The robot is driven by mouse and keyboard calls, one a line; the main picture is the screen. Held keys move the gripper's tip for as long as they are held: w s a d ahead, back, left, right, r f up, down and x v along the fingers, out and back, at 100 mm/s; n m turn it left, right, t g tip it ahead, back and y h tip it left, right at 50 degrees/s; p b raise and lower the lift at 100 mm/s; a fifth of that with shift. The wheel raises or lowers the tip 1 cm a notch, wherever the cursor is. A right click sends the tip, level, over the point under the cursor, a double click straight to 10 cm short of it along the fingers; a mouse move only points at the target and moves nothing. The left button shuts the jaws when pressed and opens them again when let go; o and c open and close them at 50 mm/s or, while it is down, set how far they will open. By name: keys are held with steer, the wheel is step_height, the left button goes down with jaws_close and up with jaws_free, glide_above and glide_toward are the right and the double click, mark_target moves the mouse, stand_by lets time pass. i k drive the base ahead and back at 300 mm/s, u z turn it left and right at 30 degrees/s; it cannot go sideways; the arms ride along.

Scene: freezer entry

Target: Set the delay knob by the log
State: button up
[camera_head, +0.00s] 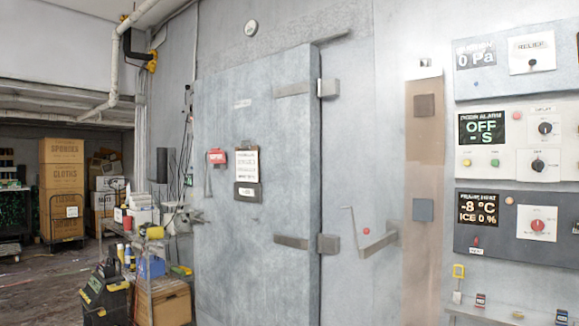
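The door alarm panel (479,173) is at the right, with a display (482,128) reading "OFF" and "- S". It carries an upper black knob (545,128) and a lower black knob (537,165); their small labels are too blurred to read, so I cannot tell which is the delay knob. A clipboard (247,192) with a printed sheet (247,164) hangs on the grey freezer door (220,240); its text is too small to read, and I cannot tell whether it is the log. My gripper is not in view.
Above is a panel (492,88) reading "0 Pa"; below is a frame heat panel (470,241) showing -8 °C and ICE 0%, with a red knob (538,225). A shelf (500,313) with small items sits beneath. The door looks shut. A cluttered cart (145,270) stands at left.

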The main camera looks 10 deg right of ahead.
mark_target(545, 128)
steer(key=u, duration=2.75)
steer(key=k, duration=2.45)
steer(key=z, duration=1.95)
